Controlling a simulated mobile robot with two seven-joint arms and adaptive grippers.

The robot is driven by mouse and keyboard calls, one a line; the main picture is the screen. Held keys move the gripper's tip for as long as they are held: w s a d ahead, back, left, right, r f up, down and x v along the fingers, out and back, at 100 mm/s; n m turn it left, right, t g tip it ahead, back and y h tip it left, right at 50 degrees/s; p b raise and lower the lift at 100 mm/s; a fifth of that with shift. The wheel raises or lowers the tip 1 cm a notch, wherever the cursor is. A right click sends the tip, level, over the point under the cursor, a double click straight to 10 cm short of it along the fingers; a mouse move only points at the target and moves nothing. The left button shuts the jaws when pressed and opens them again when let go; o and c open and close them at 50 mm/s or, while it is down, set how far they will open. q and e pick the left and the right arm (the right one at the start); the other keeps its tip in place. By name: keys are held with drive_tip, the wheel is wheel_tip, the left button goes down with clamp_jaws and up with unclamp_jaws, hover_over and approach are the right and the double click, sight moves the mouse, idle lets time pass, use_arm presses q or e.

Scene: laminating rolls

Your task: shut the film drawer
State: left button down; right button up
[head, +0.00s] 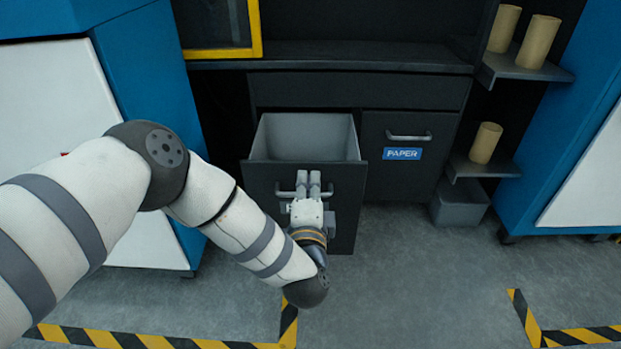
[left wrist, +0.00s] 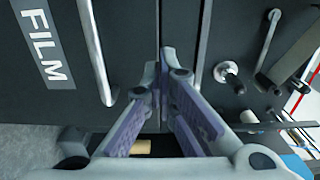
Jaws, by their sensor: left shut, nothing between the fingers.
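The film drawer (head: 262,205) stands pulled out in the head view, with its grey inside (head: 305,135) showing empty. Its dark front has a metal bar handle, which my gripper partly covers. In the left wrist view the white FILM label (left wrist: 45,45) and the drawer's handle (left wrist: 95,50) show at the left. My left gripper (head: 308,178) is shut with nothing in it, right at the drawer front by the handle. It also shows in the left wrist view (left wrist: 164,75). I cannot tell whether the fingertips touch the front. My right gripper is not in view.
To the right of the film drawer is a shut drawer with a PAPER label (head: 402,154). Brown rolls (head: 539,42) stand on shelves at the right, above a grey bin (head: 460,202). Blue machines flank both sides. The floor in front is clear, with yellow-black tape (head: 150,341).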

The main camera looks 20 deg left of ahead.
sight(309, 172)
use_arm(q)
drive_tip(key=b+x, duration=0.1)
drive_tip(key=x, duration=0.2)
drive_tip(key=shift+w+f, duration=0.1)
drive_tip(key=shift+f, duration=0.05)
drive_tip(key=shift+w, duration=0.15)
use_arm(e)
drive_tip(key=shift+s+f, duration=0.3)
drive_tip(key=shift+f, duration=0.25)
